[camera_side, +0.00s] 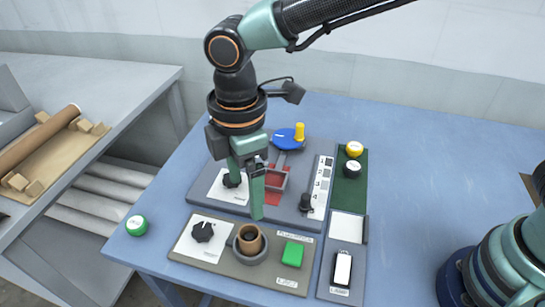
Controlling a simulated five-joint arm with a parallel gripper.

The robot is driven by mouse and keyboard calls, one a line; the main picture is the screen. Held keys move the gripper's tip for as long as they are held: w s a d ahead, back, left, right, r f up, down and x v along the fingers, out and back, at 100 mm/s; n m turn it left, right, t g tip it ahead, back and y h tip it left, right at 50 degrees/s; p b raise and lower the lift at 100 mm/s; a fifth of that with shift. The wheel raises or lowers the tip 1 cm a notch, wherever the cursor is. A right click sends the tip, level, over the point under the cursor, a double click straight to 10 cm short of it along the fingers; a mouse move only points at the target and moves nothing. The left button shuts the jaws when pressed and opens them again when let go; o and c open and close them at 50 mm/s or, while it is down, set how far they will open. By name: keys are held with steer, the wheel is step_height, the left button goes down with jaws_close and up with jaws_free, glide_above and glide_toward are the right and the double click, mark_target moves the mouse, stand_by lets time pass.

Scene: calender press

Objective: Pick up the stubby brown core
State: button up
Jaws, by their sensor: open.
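The stubby brown core (250,239) is a short hollow tube. It stands upright in a round grey holder (238,254) on the front panel. My gripper (246,199) points down above and behind the core, with its two green fingers apart and nothing seen between them. The nearer finger's tip ends just above the core in the picture; I cannot tell the exact gap between them. The core's lower part is hidden by the holder.
A black knob (202,231) and a green block (292,253) flank the holder. Behind stand a blue disc with a yellow peg (299,131) and a black knob (306,203). A green-white puck (137,225) lies left.

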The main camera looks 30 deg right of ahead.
mark_target(250, 235)
steer(key=f, duration=1.2)
steer(key=shift+s+a+f, duration=0.15)
steer(key=shift+s+f, duration=0.05)
steer(key=shift+f, duration=0.05)
steer(key=shift+c, duration=0.3)
jaws_close()
steer(key=shift+r, duration=0.1)
